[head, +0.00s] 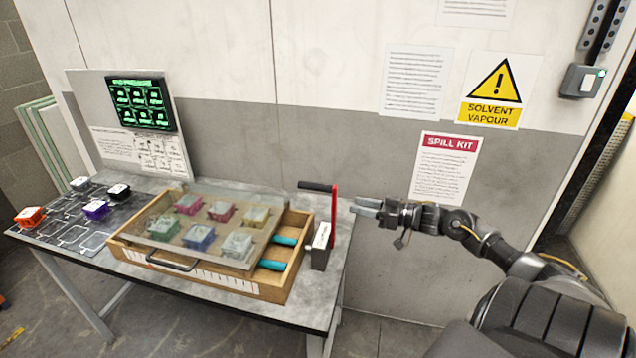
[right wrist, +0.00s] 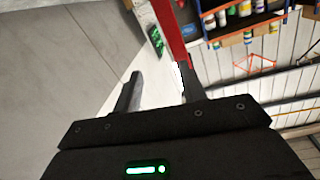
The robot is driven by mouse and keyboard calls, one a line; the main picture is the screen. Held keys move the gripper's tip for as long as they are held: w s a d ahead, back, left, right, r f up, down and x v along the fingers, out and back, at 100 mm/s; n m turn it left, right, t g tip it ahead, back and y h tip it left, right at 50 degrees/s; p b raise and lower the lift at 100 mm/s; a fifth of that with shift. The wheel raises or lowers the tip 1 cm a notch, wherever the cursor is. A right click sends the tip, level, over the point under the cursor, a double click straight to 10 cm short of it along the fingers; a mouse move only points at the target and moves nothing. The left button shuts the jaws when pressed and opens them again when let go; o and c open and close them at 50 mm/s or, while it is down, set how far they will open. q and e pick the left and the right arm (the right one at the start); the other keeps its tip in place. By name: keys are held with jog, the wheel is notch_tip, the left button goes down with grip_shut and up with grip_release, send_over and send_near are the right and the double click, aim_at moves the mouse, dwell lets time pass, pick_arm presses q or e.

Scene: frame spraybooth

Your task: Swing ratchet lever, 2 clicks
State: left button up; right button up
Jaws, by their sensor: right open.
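The ratchet lever (head: 334,215) is a red upright bar with a black horizontal handle (head: 316,187) at its top, pointing left. It rises from a small grey block (head: 321,249) with a white label at the table's right end. My right gripper (head: 356,207) is open and empty, just right of the red bar near its upper part. In the right wrist view the red bar (right wrist: 169,32) runs down from the top, beyond the open fingers (right wrist: 158,95). I cannot tell whether a finger touches it. My left gripper is not in view.
A wooden tray (head: 200,284) with a clear lid over several coloured boxes stands left of the lever. Two teal-handled tools (head: 272,265) lie at its right side. A screen (head: 140,103) stands at the back left. The wall (head: 375,240) is close behind.

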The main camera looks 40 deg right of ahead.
jog(key=n+y, duration=0.2)
send_near(318, 187)
jog(key=shift+m+g, duration=0.3)
jog(key=shift+g, duration=0.1)
jog(key=p+x, duration=0.1)
jog(key=x, duration=0.1)
jog(key=p+x, duration=0.1)
jog(key=x, duration=0.2)
jog(key=d+p+x, duration=0.1)
jog(key=x, duration=0.2)
jog(key=shift+w+a+r, duration=0.1)
jog(key=shift+w+r, duration=0.05)
jog(key=shift+w, duration=0.35)
jog(key=shift+p+x, duration=0.35)
jog(key=shift+x, duration=0.55)
jog(key=shift+f, duration=0.2)
jog(key=shift+s, duration=0.1)
grip_shut()
